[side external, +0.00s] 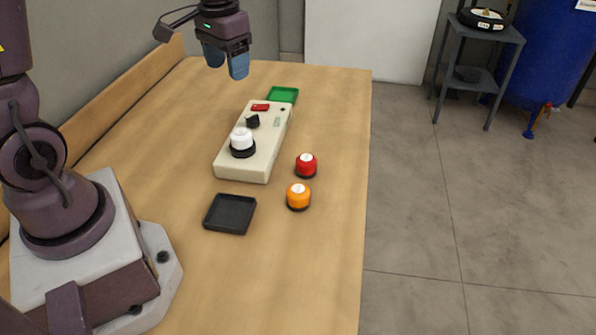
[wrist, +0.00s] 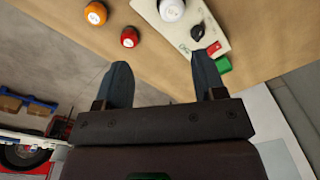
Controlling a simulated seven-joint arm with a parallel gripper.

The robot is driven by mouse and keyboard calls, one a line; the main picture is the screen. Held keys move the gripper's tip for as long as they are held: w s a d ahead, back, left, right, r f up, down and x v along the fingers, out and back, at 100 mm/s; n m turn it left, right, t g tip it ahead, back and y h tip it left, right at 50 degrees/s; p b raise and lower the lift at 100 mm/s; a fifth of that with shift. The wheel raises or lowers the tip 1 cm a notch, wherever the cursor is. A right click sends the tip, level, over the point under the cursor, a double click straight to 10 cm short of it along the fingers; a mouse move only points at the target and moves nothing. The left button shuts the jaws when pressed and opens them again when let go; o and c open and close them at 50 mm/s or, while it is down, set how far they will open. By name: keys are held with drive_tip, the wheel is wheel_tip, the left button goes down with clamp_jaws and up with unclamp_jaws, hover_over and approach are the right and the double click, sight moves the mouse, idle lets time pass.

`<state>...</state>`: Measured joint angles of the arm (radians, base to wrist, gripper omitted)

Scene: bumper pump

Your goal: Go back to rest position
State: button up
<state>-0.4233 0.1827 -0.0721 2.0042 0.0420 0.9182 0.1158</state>
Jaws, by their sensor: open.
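My gripper (side external: 226,66) is open and empty, held in the air above the far end of the wooden table (side external: 180,130). Its two blue fingers (wrist: 160,82) show apart in the wrist view, with nothing between them. Below and nearer the camera in the side view is a cream box (side external: 257,155), with a white knob on a black base (side external: 242,142), a small black knob (side external: 252,121) and a red switch (side external: 261,107). The gripper touches none of these.
A red button (side external: 306,165) and an orange button (side external: 298,196) stand right of the box. A wooden rail (side external: 120,108) edges the table's left. The table's near right is clear.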

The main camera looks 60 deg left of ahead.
drive_tip(key=s+d+r+m+t, duration=0.2)
drive_tip(key=s+d+r+t, duration=0.3)
drive_tip(key=s+d+r, duration=0.4)
drive_tip(key=s+d, duration=0.3)
drive_tip(key=s, duration=0.1)
drive_tip(key=shift+d+r, duration=0.15)
drive_tip(key=shift+d, duration=0.1)
